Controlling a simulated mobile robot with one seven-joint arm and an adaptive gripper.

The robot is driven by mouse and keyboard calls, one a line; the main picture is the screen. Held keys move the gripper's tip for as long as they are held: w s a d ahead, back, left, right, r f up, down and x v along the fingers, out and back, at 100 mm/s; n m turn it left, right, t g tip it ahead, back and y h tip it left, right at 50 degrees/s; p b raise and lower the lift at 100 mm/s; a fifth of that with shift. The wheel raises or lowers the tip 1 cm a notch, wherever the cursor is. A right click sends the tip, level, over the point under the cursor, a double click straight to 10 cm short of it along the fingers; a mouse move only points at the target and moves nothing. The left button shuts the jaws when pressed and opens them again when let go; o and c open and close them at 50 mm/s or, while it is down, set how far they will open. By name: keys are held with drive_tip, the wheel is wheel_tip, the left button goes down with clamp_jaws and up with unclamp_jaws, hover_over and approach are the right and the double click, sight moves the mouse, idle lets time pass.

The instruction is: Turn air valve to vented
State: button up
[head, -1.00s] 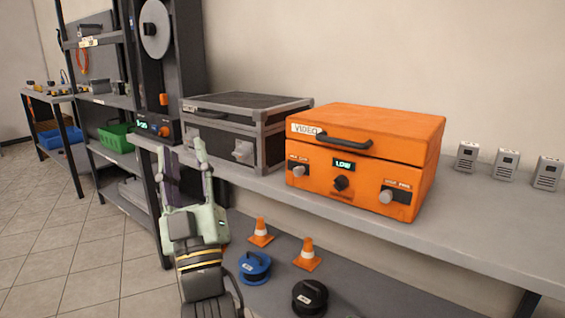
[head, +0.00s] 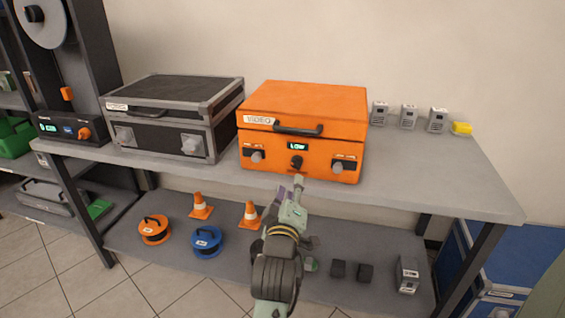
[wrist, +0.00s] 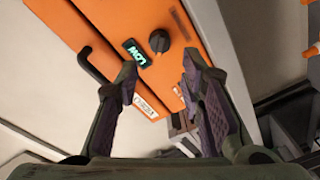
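An orange case labelled VIDEO (head: 345,104) stands on the grey bench. Its front has a green LOW display (head: 297,146), a black round knob (head: 296,162) below it, a left grey knob (head: 256,156) and a right grey knob (head: 338,167). No label reading "air" or "vented" is legible, so I cannot tell which knob is the valve. My gripper (head: 290,187) is just below and in front of the case. In the wrist view my gripper (wrist: 160,68) is open and empty, its fingers apart; the black knob (wrist: 159,40) shows beyond the gap, apart from them.
A black and grey case (head: 165,110) stands left of the orange one. Several small grey boxes (head: 408,117) and a yellow block (head: 461,128) are at the right back of the bench (head: 430,185). Cones (head: 200,207) and reels (head: 208,242) are on the lower shelf.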

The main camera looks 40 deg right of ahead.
sight(296, 166)
drive_tip(key=p+x, duration=0.2)
drive_tip(key=x, duration=0.8)
drive_tip(key=shift+a, duration=0.1)
drive_tip(key=shift+c, duration=0.5)
clamp_jaws()
